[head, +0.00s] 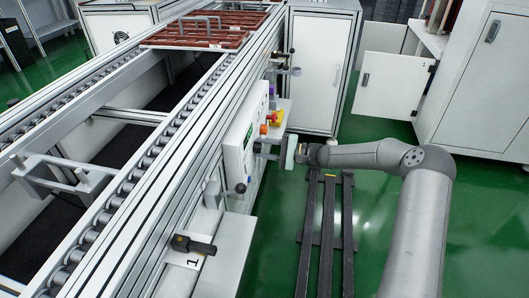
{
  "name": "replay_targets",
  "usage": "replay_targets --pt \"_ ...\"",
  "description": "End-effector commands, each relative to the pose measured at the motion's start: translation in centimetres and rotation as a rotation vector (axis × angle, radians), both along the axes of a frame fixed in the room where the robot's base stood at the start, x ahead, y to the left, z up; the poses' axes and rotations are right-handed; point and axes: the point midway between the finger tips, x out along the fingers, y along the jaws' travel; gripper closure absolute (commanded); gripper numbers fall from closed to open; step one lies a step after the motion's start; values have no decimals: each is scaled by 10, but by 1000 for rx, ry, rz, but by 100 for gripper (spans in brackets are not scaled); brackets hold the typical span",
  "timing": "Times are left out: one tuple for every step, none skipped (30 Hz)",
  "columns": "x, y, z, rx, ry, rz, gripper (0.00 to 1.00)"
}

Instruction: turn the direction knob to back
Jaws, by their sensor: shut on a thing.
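The white control panel (236,150) is on the side of the conveyor frame, near the middle of the view. My gripper (259,149) reaches in from the right, with its fingertips against the panel face below the coloured controls. It is shut on the direction knob, which the fingers hide. I cannot read which way the knob points.
An orange knob (263,129) and a red control (273,116) with yellow behind it sit just above my gripper. A black ball-ended lever (240,188) sticks out below. A black handle (194,245) is on the ledge lower down. Dark floor rails (326,235) run below my arm.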

Motion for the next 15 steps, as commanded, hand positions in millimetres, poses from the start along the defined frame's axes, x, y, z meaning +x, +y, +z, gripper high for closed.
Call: replay_targets --pt "0 -2 -4 -7 -34 -1 89" --pt "0 -2 -4 -11 -55 -2 89" --pt "0 -2 -3 -15 -82 -2 89" --pt "0 -1 -3 -18 -99 -1 89" --pt "0 -1 -3 -21 -118 -1 89" --pt "0 -1 -3 -24 -139 -1 89" --pt "0 -1 -3 -26 -154 -1 89" --pt "0 -1 -2 -28 -167 -1 89" --pt "0 -1 -2 -31 -184 -1 89" --pt "0 -1 -2 -33 -195 -1 89" --pt "0 -1 -2 -34 -205 -1 89" --pt "0 -1 -2 -37 -218 -1 89" --pt "0 -1 -2 -38 -226 -1 89" --pt "0 -1 -2 -39 -232 -1 89" --pt "0 -1 -1 -40 -240 -1 89"
